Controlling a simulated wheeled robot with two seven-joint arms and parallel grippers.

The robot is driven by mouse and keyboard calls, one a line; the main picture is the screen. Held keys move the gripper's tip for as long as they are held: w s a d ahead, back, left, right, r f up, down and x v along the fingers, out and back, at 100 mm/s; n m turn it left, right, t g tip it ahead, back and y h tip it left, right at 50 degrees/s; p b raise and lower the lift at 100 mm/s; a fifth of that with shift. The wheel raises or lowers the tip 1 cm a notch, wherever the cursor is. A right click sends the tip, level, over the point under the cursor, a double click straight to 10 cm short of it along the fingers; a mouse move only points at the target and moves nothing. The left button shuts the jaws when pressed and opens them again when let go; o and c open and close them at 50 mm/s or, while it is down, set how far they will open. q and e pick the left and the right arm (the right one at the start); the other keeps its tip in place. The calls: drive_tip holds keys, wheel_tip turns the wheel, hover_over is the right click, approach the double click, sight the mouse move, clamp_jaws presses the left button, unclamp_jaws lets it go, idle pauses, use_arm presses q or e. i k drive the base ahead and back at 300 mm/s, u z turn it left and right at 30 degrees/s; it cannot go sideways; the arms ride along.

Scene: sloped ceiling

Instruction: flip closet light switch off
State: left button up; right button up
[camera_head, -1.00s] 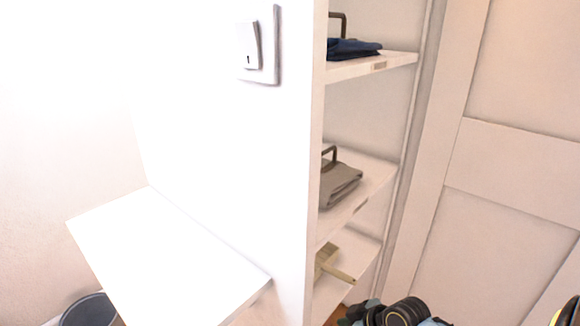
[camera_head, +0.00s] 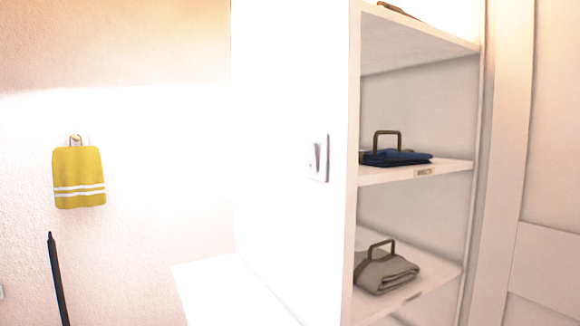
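The light switch (camera_head: 318,158) is a white rocker on a white plate, fixed to the side panel of the closet near its front edge. A small dark mark shows on the rocker. The panel around it is very bright, so I cannot tell for certain which way the rocker is tipped. Neither of my grippers is in view, and nothing touches the switch.
Closet shelves (camera_head: 425,173) to the right hold folded blue cloth (camera_head: 397,157) and folded grey cloth (camera_head: 385,272). A white ledge (camera_head: 225,285) juts out below the switch. A yellow striped item (camera_head: 78,178) hangs on the left wall above a dark pole (camera_head: 58,280).

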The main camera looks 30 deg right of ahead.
sight(311, 147)
drive_tip(key=u, duration=0.3)
drive_tip(key=k, duration=0.5)
drive_tip(key=z, duration=1)
drive_tip(key=i, duration=1.2)
drive_tip(key=u, duration=0.1)
drive_tip(key=k, duration=0.65)
drive_tip(key=z, duration=0.5)
drive_tip(key=i, duration=0.5)
